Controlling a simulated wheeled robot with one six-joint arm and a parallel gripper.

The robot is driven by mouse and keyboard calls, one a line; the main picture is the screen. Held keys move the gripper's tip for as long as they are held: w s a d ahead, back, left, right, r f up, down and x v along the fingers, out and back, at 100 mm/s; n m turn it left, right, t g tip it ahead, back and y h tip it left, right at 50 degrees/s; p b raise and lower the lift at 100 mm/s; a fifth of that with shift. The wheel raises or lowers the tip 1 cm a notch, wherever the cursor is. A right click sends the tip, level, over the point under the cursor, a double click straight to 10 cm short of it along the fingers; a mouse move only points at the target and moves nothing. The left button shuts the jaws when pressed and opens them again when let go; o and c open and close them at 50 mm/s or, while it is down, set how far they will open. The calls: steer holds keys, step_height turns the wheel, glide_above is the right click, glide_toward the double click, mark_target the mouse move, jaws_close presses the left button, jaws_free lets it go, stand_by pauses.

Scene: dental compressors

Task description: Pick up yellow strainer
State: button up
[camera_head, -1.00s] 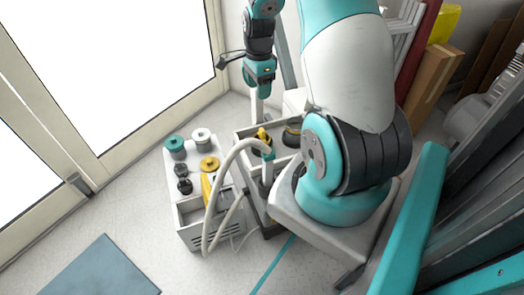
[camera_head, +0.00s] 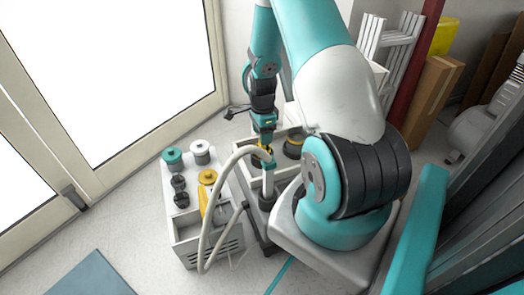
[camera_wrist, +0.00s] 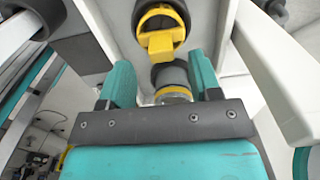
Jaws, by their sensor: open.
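The yellow strainer appears to be the yellow and black fitting; in the wrist view its yellow block (camera_wrist: 160,46) and ring lie just beyond my fingertips. In the head view a bit of yellow (camera_head: 267,153) shows at the same place, mostly hidden by my gripper and a hose. My gripper (camera_wrist: 163,78) is open, pointing down, with its two teal fingers apart. A dark grey cylinder with a clear end (camera_wrist: 171,77) shows between the fingers; I cannot tell whether they touch it. My gripper also shows in the head view (camera_head: 266,136), right above the fitting.
A white compressor unit (camera_head: 190,222) with teal, white, black and yellow caps stands left of my gripper. A pale hose (camera_head: 208,225) loops close beside it. A tray holds another dark, yellow-ringed part (camera_head: 293,147). White walls (camera_wrist: 275,75) flank the fingers.

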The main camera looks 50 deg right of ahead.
mark_target(262, 148)
step_height(262, 148, down, 4)
steer(key=shift+r+b, duration=0.15)
steer(key=shift+b, duration=0.35)
steer(key=c, duration=1)
steer(key=shift+r, duration=0.15)
